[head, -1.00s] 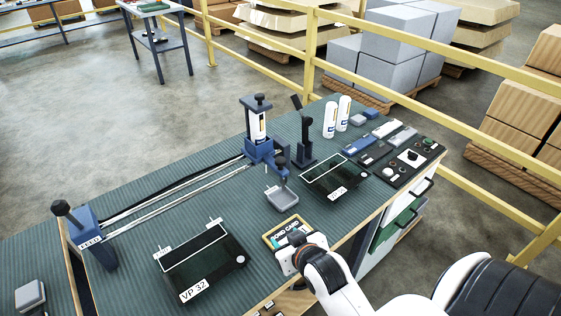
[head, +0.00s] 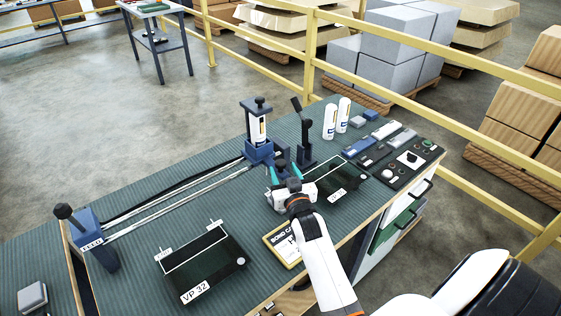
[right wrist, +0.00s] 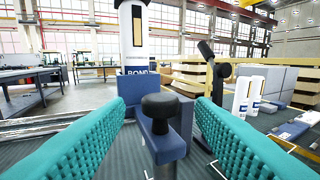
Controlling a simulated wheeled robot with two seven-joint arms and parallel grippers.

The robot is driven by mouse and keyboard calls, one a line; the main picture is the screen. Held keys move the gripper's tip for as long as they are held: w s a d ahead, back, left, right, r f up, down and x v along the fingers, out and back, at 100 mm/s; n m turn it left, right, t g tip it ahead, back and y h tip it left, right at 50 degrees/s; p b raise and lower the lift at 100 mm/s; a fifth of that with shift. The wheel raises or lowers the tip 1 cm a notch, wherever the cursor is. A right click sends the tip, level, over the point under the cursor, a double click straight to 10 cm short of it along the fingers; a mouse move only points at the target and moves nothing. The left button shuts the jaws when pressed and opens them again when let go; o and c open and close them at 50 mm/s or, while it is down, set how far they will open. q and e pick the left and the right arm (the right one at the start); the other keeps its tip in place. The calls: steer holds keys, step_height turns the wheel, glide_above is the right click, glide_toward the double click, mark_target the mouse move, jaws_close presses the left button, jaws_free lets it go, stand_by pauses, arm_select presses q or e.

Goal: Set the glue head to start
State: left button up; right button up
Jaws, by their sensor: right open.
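The glue head (head: 259,135) is a blue carriage with a white cartridge, at the far end of the rails (head: 175,199) on the bench. It also shows in the right wrist view (right wrist: 133,45), with a black knob (right wrist: 167,107) on a blue arm in front. My right gripper (head: 284,175) is at the near side of the glue head. Its teal fingers are open, one on each side of the black knob, with gaps. A blue block marked FEED (head: 94,241) with a black knob stands at the near left rail end. My left gripper is not in view.
A black lever (head: 304,138) stands right of the glue head. Dark plates (head: 335,186), one marked VP 32 (head: 205,265), and a yellow-framed card (head: 281,245) lie on the bench. White bottles (head: 330,122) and a control panel (head: 410,160) are at the right.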

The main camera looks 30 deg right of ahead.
mark_target(282, 167)
steer(key=shift+x, duration=2.15)
steer(key=shift+c, duration=0.4)
jaws_close()
